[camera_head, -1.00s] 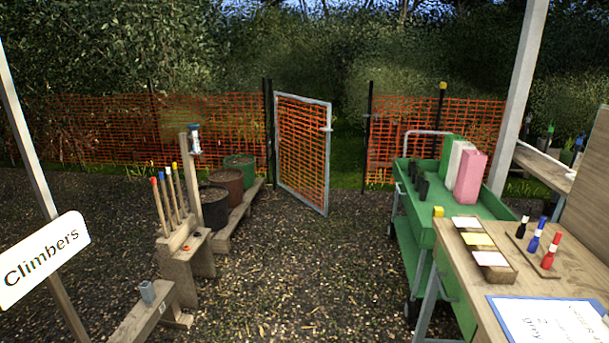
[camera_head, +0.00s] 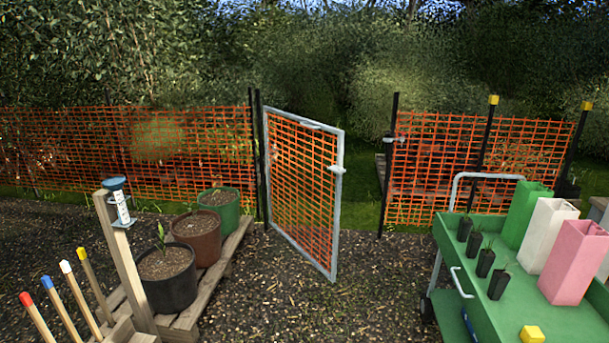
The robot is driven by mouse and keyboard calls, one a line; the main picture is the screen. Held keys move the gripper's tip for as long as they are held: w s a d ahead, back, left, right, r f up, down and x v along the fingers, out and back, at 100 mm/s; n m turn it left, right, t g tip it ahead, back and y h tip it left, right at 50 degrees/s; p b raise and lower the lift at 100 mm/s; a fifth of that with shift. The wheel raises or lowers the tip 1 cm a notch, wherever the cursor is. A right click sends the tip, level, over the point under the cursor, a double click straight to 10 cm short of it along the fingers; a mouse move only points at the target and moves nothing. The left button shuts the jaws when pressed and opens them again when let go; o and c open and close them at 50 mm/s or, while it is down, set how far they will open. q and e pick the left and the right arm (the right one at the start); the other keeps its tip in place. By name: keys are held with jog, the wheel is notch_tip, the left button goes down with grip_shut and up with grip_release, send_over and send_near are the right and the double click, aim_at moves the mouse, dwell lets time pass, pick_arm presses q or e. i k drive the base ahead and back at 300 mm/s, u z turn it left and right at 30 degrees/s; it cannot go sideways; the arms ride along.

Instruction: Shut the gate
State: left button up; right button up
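The gate (camera_head: 303,186) is a grey metal frame filled with orange mesh. It stands open, hinged at the dark post (camera_head: 259,155) on its left and swung toward me. A pale latch piece (camera_head: 338,169) sits on its free edge. The gap lies between the gate's free edge and the dark post (camera_head: 388,165) on the right, which carries a small grey catch (camera_head: 397,139). Neither of my grippers shows in the head view.
Pots (camera_head: 168,276) stand on a wooden plank at the left, near coloured-tip stakes (camera_head: 66,300) and a post with a gauge (camera_head: 119,202). A green trolley (camera_head: 545,315) with bags and small pots stands at the right. Gravel between them is clear.

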aim_at(337, 169)
jog(key=i, duration=1.15)
jog(key=z, duration=0.55)
jog(key=i, duration=0.95)
jog(key=u, duration=0.8)
jog(key=k, duration=0.5)
jog(key=u, duration=0.85)
jog(key=i, duration=1.65)
jog(key=z, duration=0.7)
